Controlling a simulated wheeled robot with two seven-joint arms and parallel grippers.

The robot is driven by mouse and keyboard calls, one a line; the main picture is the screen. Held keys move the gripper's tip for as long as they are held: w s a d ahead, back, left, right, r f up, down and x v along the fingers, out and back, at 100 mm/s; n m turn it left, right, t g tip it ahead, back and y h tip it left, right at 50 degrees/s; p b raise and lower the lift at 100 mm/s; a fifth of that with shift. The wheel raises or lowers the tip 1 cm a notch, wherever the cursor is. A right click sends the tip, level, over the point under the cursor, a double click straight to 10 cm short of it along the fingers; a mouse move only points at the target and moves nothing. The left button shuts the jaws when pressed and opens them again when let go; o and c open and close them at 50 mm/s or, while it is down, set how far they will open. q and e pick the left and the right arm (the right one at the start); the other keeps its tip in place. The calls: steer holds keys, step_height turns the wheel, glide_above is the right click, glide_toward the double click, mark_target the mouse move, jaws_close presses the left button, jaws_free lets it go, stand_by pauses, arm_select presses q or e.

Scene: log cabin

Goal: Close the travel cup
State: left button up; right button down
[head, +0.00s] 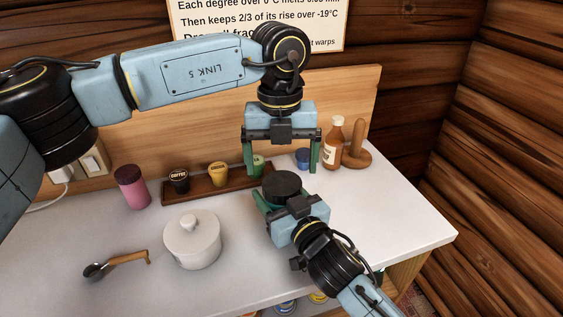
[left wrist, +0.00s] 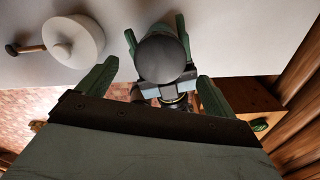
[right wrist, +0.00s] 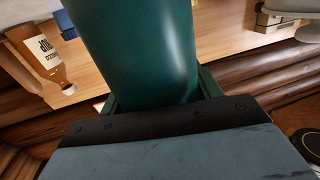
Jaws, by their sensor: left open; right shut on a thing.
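The travel cup has a green body, seen close up in the right wrist view (right wrist: 145,45). A dark round lid (head: 283,184) covers its top; the left wrist view also shows the lid (left wrist: 160,58) from above. I cannot tell whether the lid is fully seated. My right gripper (head: 290,203) is shut on the cup's body and holds it upright over the front part of the counter. My left gripper (head: 281,171) is open and points down above the lid, one finger to each side and apart from it. Most of the cup's body is hidden in the head view.
A white lidded pot (head: 192,241) and a spoon (head: 115,263) lie to the left on the counter (head: 400,220). A pink cup (head: 131,187), a wooden tray (head: 205,190) with jars, a brown bottle (head: 333,143) and a wooden stand (head: 356,145) line the back. The counter's right side is clear.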

mark_target(282, 182)
arm_select(q)
step_height(282, 182, up, 4)
steer(key=shift+w+f+m, duration=0.1)
steer(key=shift+m, duration=0.5)
steer(key=shift+f, duration=0.1)
steer(key=shift+f, duration=3.95)
steer(key=c, duration=1)
steer(key=shift+m, duration=1.6)
